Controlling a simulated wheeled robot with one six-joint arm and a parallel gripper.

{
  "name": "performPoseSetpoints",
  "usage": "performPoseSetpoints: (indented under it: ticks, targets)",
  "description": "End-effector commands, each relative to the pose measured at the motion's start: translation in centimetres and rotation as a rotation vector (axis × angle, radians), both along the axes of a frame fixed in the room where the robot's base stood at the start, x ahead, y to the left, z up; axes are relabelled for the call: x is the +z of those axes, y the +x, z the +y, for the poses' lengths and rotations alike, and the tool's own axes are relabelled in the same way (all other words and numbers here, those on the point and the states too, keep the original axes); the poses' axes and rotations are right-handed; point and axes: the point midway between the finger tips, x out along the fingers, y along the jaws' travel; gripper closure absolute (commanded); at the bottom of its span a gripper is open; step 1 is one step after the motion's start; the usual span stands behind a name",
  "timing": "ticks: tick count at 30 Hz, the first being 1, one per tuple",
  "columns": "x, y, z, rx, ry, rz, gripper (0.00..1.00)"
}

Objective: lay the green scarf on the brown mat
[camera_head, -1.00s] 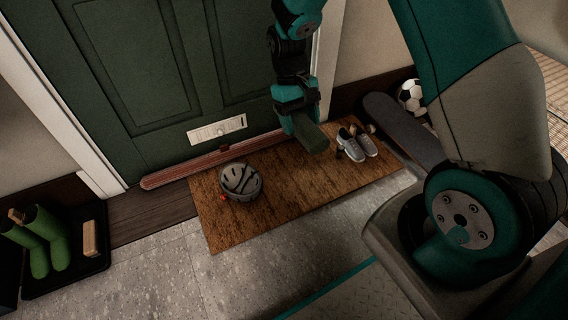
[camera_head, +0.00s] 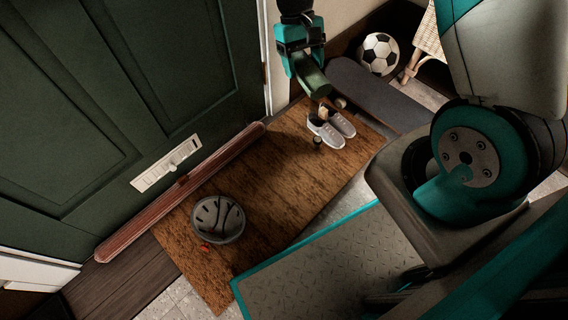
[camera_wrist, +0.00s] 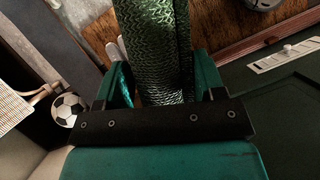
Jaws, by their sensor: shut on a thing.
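The green scarf (camera_head: 312,78) is a rolled, knitted bundle held in my gripper (camera_head: 302,62). In the wrist view the scarf (camera_wrist: 154,45) sticks out between the two teal fingers of my gripper (camera_wrist: 165,90), which is shut on it. The brown mat (camera_head: 270,185) lies on the floor in front of the green door. The scarf is in the air near the mat's far right end, by the shoes. I cannot tell its exact height. In the wrist view part of the mat (camera_wrist: 215,25) shows beyond the scarf.
A grey helmet (camera_head: 218,219) sits on the mat's near left part, with a small red item (camera_head: 205,248) beside it. Grey shoes (camera_head: 327,132) and small items stand at the far right end. A skateboard (camera_head: 380,95) and football (camera_head: 378,54) lie beyond. The mat's middle is clear.

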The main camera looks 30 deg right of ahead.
Motion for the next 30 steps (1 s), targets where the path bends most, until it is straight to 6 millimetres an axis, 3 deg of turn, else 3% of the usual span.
performPoseSetpoints:
  ticks: [5, 9, 12, 15, 19, 23, 30]
  targets:
    - [-9.2, 0.1, 2.0, -0.249, 0.003, 0.011, 0.62]
    - [-17.3, -0.2, 4.5, -0.571, 0.004, 0.011, 0.62]
    - [-22.2, -0.7, 6.3, -0.807, 0.003, 0.01, 0.62]
    - [-25.7, -1.1, 7.8, -1.006, 0.003, 0.008, 0.62]
    - [-28.0, -1.5, 9.0, -1.165, 0.003, 0.004, 0.62]
    - [-30.2, -1.5, 9.3, -1.219, 0.003, 0.003, 0.62]
    - [-37.1, -1.5, 9.3, -1.219, 0.002, 0.003, 0.62]
